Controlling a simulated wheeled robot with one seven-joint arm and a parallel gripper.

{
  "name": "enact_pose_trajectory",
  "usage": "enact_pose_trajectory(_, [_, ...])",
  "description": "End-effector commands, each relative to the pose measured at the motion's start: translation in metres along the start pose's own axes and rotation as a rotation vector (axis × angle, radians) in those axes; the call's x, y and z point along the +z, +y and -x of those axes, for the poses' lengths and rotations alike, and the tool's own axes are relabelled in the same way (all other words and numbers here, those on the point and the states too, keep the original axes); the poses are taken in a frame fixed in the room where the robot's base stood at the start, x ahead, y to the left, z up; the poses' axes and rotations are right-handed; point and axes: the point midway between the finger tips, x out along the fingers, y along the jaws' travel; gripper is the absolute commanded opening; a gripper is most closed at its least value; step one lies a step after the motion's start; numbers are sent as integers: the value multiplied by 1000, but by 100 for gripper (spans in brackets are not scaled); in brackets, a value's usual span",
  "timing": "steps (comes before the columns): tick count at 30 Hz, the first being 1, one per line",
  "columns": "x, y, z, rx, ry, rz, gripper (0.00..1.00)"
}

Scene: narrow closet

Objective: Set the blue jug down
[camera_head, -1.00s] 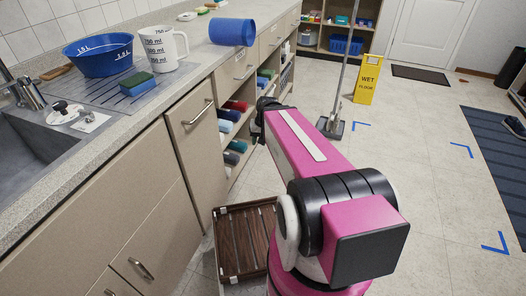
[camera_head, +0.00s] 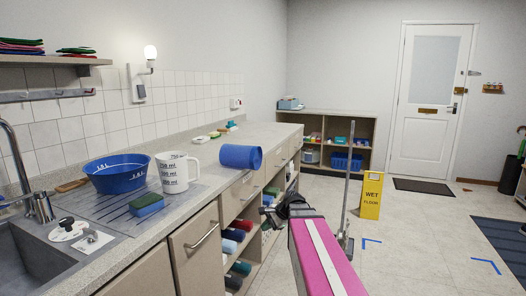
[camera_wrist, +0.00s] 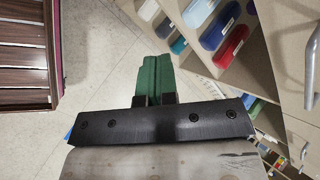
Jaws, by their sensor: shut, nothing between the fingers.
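The blue jug (camera_head: 240,157) appears as a plain blue cylinder lying on its side on the counter, close to the front edge, in the head view. No handle shows on it. My gripper (camera_head: 270,209) is beyond the end of my pink arm, lower than the countertop and in front of the open shelves, apart from the jug. In the wrist view my gripper (camera_wrist: 154,99) points down past the shelves, its fingers close together. The jug is not in the wrist view.
The counter (camera_head: 205,180) also holds a white measuring jug (camera_head: 175,172), a blue basin (camera_head: 117,172) and a sponge (camera_head: 146,204). Rolled cloths fill the shelves below. A yellow wet-floor sign (camera_head: 371,195) and a mop (camera_head: 347,200) stand on the floor, right.

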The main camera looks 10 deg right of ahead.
Motion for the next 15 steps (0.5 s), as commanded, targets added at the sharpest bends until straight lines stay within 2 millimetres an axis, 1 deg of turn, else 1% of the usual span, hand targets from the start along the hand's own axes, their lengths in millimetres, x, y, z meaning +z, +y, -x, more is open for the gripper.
enact_pose_trajectory(1, [-11,-28,23,-81,-40,-113,0])
enact_pose_trajectory(2, [-14,-42,36,-128,-71,-182,0])
enact_pose_trajectory(3, [-18,-60,55,-186,-117,-270,0])
enact_pose_trajectory(5, [-23,-85,86,-267,-196,-399,0])
enact_pose_trajectory(6, [-26,-101,109,-317,-253,-480,0])
enact_pose_trajectory(7, [-28,-113,126,-351,-298,-536,0])
enact_pose_trajectory(8, [-31,-123,143,-382,-343,-590,0])
enact_pose_trajectory(9, [-32,-136,166,-417,-404,-654,0])
enact_pose_trajectory(11, [-35,-152,197,-459,-493,-737,0])
enact_pose_trajectory(12, [-36,-160,216,-481,-548,-782,0])
enact_pose_trajectory(15, [-37,-175,253,-514,-656,-862,0])
